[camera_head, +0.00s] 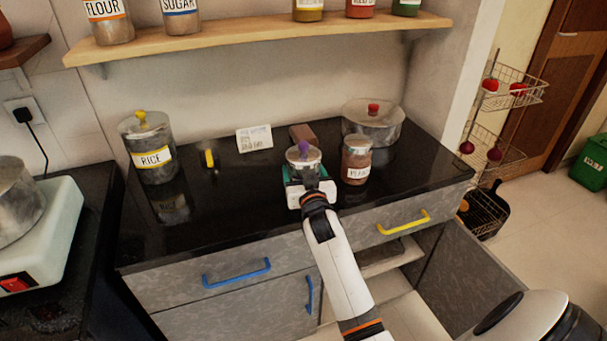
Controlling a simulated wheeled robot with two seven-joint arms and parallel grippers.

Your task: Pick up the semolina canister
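A metal-lidded canister with a purple knob (303,153) stands on the black counter. Its front and label are hidden behind my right gripper, so I cannot read whether it says semolina. My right gripper (308,176) is at the canister's front, with teal finger parts showing at its sides. I cannot tell whether the fingers grip it or only surround it. The canister appears upright at counter height. My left gripper is not in view.
A jar with a partly readable label (356,161) stands close right of the canister. A brown block (302,134) and a lidded pot (373,122) are behind. A RICE canister (148,148) and a note card (254,138) are left. A wooden shelf (260,38) hangs above.

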